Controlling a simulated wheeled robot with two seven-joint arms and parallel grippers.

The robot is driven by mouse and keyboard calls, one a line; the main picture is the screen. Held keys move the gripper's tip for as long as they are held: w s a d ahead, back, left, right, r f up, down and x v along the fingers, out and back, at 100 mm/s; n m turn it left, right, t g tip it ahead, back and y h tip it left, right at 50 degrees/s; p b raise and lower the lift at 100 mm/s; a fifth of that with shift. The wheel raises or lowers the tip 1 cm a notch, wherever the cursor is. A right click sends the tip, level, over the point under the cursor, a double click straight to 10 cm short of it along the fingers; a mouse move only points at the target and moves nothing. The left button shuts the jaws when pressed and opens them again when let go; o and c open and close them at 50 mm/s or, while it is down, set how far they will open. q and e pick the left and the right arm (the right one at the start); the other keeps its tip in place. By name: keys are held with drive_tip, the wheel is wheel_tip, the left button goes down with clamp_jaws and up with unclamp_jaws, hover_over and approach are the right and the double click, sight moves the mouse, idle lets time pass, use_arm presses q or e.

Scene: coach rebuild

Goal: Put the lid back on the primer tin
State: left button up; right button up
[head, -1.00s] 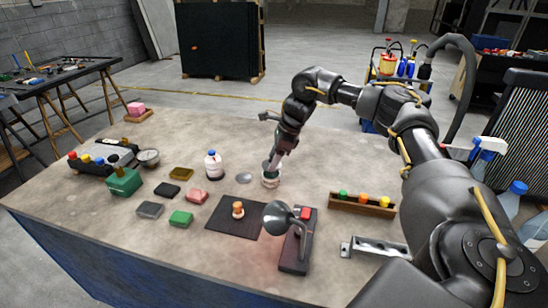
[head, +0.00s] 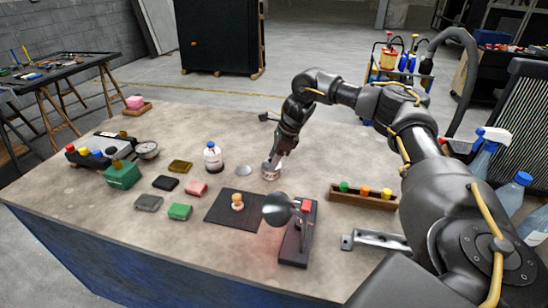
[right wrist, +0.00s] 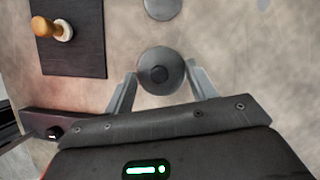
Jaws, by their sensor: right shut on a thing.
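The primer tin (head: 271,174) is a small pale can standing on the workbench, just below my right gripper (head: 273,163). My right gripper is shut on a round grey lid (right wrist: 160,72) with a dark round centre, its two fingers on opposite sides of the rim. It holds the lid at the tin's mouth. The lid hides the tin in the right wrist view, so I cannot tell whether it is fully seated. My left gripper is not in view.
A dark mat (head: 222,214) with a wooden-handled item, a lamp (head: 280,209) and a wooden rack (head: 362,198) stand in front. The bench behind the tin is mostly clear.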

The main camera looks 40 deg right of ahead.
drive_tip(key=shift+r+p, duration=0.2)
drive_tip(key=shift+p, duration=0.4)
idle(0.6)
drive_tip(key=shift+f, duration=0.2)
idle(0.8)
drive_tip(key=shift+p, duration=0.4)
idle(0.6)
drive_tip(key=o, duration=1.4)
drive_tip(key=shift+o, duration=0.2)
drive_tip(key=shift+r+p, duration=3.1)
drive_tip(key=shift+r, duration=0.4)
